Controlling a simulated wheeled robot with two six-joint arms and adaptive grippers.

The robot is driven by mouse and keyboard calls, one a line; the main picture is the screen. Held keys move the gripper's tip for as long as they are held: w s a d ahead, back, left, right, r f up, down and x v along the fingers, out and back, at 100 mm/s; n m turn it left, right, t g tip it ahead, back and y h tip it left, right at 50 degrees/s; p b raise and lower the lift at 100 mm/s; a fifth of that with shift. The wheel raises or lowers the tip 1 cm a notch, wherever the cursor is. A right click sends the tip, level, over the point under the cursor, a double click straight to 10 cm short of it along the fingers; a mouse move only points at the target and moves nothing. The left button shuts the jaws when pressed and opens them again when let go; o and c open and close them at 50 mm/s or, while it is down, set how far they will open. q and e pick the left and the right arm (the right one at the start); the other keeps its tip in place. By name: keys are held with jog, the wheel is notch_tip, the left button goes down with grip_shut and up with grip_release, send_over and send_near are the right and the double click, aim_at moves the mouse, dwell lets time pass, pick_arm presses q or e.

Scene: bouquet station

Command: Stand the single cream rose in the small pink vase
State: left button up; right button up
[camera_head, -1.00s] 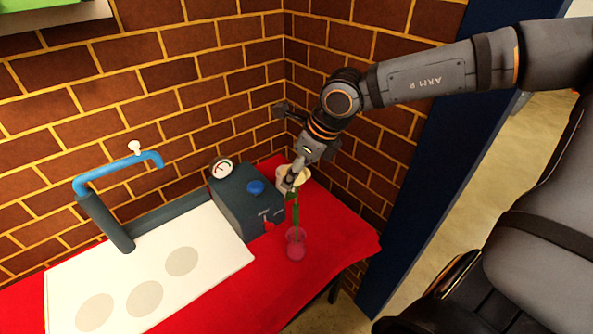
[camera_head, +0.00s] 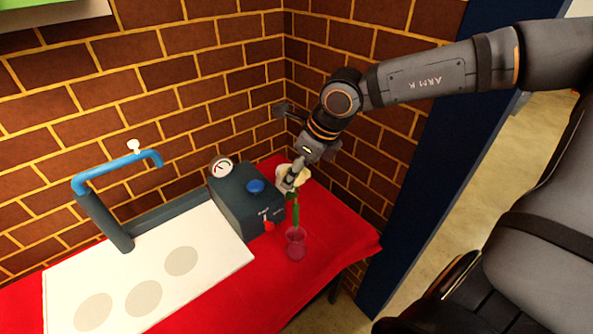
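The cream rose (camera_head: 300,176) is upright, with its green stem (camera_head: 296,213) pointing down. The stem's lower end meets the small pink vase (camera_head: 296,246), and appears to be inside its mouth. The vase stands on the red cloth near the table's right side. My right gripper (camera_head: 288,181) reaches down from above at the rose's head. Its fingers overlap the bloom, and whether they are closed on it is hard to see. My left gripper is not in view.
A dark grey machine (camera_head: 245,200) with a gauge and blue knob stands just left of the vase. A white board (camera_head: 205,283) with grey circles and a blue-topped pipe (camera_head: 118,168) are further left. Red cloth (camera_head: 345,236) is clear to the vase's right, up to the table edge.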

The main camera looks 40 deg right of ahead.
jog(key=shift+f, duration=0.3)
jog(key=o, duration=1.2)
notch_tip(320, 180, up, 10)
jog(key=shift+r, duration=0.1)
